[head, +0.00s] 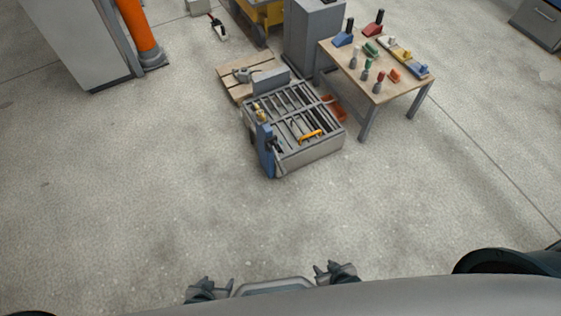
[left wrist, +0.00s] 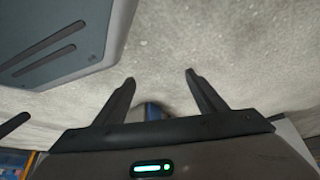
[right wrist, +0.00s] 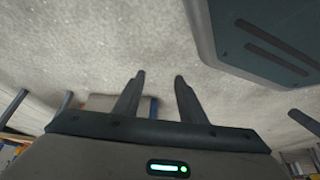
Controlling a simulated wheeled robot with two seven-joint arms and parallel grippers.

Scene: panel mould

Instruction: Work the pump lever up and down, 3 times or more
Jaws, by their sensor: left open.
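The blue pump (head: 266,152) stands upright at the near left corner of the grey panel mould (head: 318,152), well ahead of me. A thin dark bar on the pump, which looks like the lever (head: 277,145), is too small to make out clearly. My left gripper (head: 208,288) and right gripper (head: 336,271) are both low in the head view, close to my body and far from the pump. In the left wrist view the left fingers (left wrist: 160,78) are apart and empty. In the right wrist view the right fingers (right wrist: 160,76) are also apart, with nothing between them.
A wooden table (head: 348,70) with coloured blocks and handles stands behind right of the mould. A pallet (head: 235,85) lies behind it, near a grey cabinet (head: 313,35). An orange column (head: 138,28) is at the upper left. The floor between me and the mould is clear.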

